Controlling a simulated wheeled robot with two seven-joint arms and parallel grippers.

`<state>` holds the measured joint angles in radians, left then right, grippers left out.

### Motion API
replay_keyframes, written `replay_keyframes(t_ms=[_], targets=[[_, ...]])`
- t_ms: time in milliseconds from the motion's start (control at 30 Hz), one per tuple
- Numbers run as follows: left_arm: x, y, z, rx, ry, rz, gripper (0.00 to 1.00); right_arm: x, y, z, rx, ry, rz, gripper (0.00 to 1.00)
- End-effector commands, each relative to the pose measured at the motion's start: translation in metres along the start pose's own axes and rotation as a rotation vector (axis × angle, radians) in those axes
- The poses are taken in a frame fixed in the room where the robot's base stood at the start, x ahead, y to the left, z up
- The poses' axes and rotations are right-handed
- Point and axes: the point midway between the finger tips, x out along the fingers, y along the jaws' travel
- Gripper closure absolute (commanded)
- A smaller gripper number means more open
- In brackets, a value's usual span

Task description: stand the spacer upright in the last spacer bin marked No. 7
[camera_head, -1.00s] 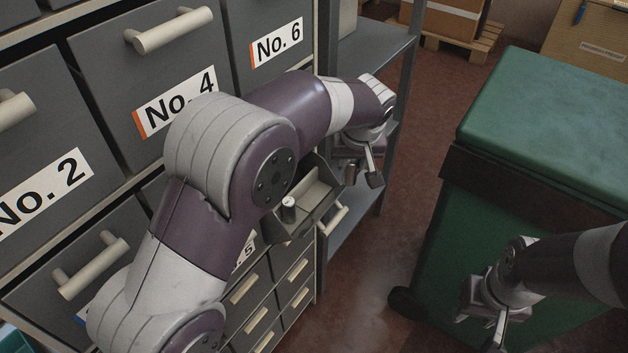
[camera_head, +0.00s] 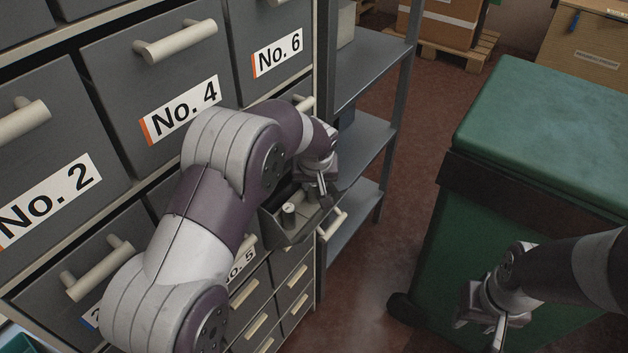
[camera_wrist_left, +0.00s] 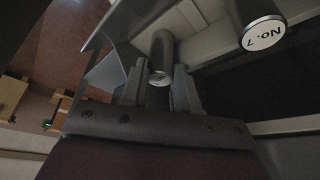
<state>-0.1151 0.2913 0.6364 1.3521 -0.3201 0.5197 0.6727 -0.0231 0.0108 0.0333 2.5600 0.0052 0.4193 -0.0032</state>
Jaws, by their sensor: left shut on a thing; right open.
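My left gripper (camera_head: 320,187) is at the open grey drawer (camera_head: 281,232) low beside the cabinet's right end. In the left wrist view its two fingers are shut on a dark grey cylinder, the spacer (camera_wrist_left: 161,58), whose near end shows a small mark. The spacer looks roughly upright, parallel to a second cylinder; whether it touches the drawer floor I cannot tell. That second cylinder (camera_head: 288,213) stands in the drawer, left of the gripper; in the left wrist view its white end reads No. 7 (camera_wrist_left: 263,35). My right gripper (camera_head: 482,322) is open and empty before the green cart.
Grey drawers marked No. 2, No. 4 (camera_head: 180,108) and No. 6 (camera_head: 278,52) fill the left, with protruding handles. A grey shelf rack (camera_head: 365,145) stands behind the open drawer. The red floor between is clear.

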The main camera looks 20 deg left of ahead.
Motion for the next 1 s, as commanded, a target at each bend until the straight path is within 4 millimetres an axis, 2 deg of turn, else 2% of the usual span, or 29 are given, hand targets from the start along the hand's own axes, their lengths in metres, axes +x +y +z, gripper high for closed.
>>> replay_keyframes(t_ms=[33, 67, 267, 367, 600, 767, 867, 967, 1000], targets=[[0.002, 0.0, 0.001, 0.0, 0.0, 0.0, 0.67, 0.002, 0.0, 0.0, 0.0, 0.0, 0.0, 0.57], [0.001, 0.0, 0.001, 0.0, 0.0, 0.0, 0.59, 0.001, 0.0, 0.0, 0.0, 0.0, 0.0, 0.57], [0.001, 0.0, 0.001, 0.0, -0.001, -0.001, 0.59, 0.001, 0.0, 0.0, 0.0, 0.0, 0.0, 0.57], [-0.006, 0.0, -0.002, 0.0, 0.0, 0.0, 0.59, -0.004, 0.0, -0.001, 0.0, 0.0, 0.0, 0.57], [-0.054, 0.001, -0.001, 0.001, 0.003, 0.001, 0.59, -0.002, 0.0, 0.0, 0.0, 0.0, 0.0, 0.57], [-0.074, -0.001, 0.002, 0.005, -0.004, 0.0, 0.59, -0.002, 0.0, 0.0, 0.0, 0.0, 0.0, 0.57], [-0.081, -0.015, 0.027, 0.053, -0.05, 0.006, 0.59, -0.002, 0.0, 0.0, 0.0, 0.0, 0.0, 0.57], [-0.089, -0.042, 0.081, 0.143, -0.129, 0.027, 0.59, -0.002, 0.0, 0.0, 0.0, 0.0, 0.0, 0.57], [-0.093, -0.053, 0.104, 0.177, -0.159, 0.037, 0.59, -0.002, 0.0, 0.0, 0.0, 0.0, 0.0, 0.57]])
